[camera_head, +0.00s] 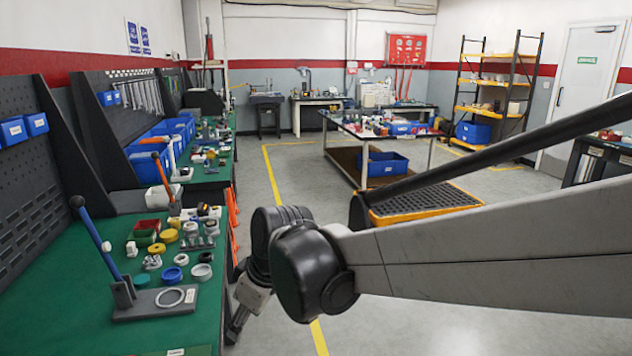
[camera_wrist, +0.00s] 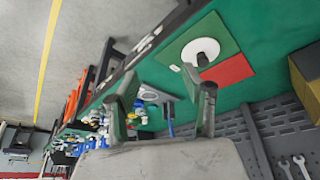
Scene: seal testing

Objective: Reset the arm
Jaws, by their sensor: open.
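My arm (camera_head: 500,250) reaches in from the right of the head view and bends down at its dark wrist joint. My gripper (camera_head: 233,335) hangs low beside the right edge of the green workbench (camera_head: 60,290), partly hidden by my own arm. In the wrist view my gripper (camera_wrist: 165,92) has its two fingers spread apart with nothing between them. Beyond the fingers lies a green and red mat (camera_wrist: 231,70) with a white disc (camera_wrist: 201,50) and a dark part on it.
On the bench stand a press with a blue lever (camera_head: 95,238), its grey base holding a ring (camera_head: 170,297), and several small rings and fittings. Dark pegboard panels (camera_head: 35,170) line the left. Open floor (camera_head: 400,330) with a yellow line lies right of the bench.

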